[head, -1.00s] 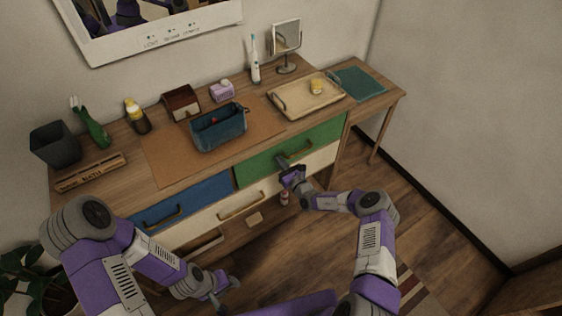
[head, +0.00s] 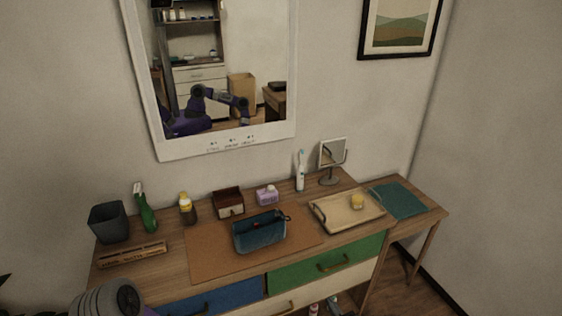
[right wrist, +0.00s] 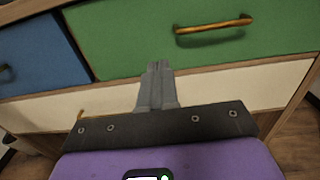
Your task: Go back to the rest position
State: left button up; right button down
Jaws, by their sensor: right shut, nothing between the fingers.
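My right gripper (head: 334,300) shows only as a small grey tip at the bottom edge of the head view, in front of the dresser's lower front. In the right wrist view its two grey fingers (right wrist: 157,68) are pressed together with nothing between them. They point toward the green drawer (right wrist: 200,38) and the cream drawer (right wrist: 215,88) below it, apart from the brass handle (right wrist: 213,26). My left gripper is out of view; only part of my left arm shows at the lower left of the head view.
The green drawer (head: 300,272) and blue drawer (head: 230,296) look shut. Floor is free at the lower right.

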jog(key=s+a+n+g+y, duration=0.7)
jog(key=s+a+n+g, duration=0.7)
jog(key=a, duration=0.4)
jog(key=s+d+f+n+g+h, duration=0.1)
jog(key=s+n+g+h, duration=0.2)
jog(key=s, duration=0.4)
jog(key=s+f+n+g+h, duration=0.1)
jog(key=s+f+n+g, duration=0.1)
jog(key=s+n, duration=0.3)
jog(key=s+d+r+n+t+h, duration=0.2)
jog(key=d+r+n+h, duration=0.1)
jog(key=n, duration=0.4)
jog(key=shift+s+d+r+h, duration=0.25)
jog(key=shift+s+d+h, duration=0.15)
jog(key=shift+d+h, duration=0.4)
